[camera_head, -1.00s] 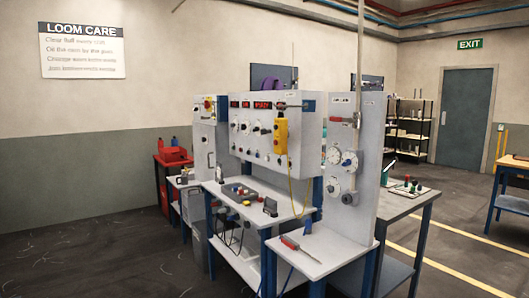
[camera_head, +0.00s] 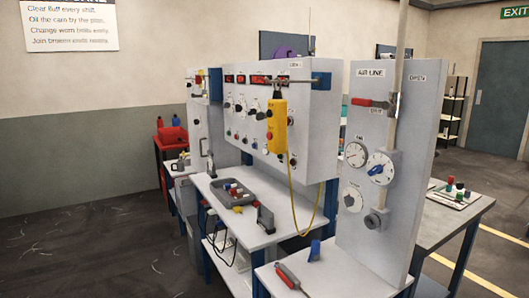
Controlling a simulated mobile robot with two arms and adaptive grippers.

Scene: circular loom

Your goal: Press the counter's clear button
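The control cabinet (camera_head: 318,135) stands in the middle of the head view, above a white worktop. Red digital displays (camera_head: 258,79) sit in a row along the top of its front, with several knobs and buttons (camera_head: 240,108) below. One of these displays may be the counter, but its clear button is too small to tell. A yellow pendant (camera_head: 277,125) with a red button hangs at the cabinet's right end and hides part of the front. Neither of my grippers is in view.
An air-line panel (camera_head: 405,150) with gauges and a red lever stands at the right front. A grey tray of coloured parts (camera_head: 234,192) and a red-handled tool (camera_head: 287,276) lie on the worktops. Open floor (camera_head: 80,245) is at the left.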

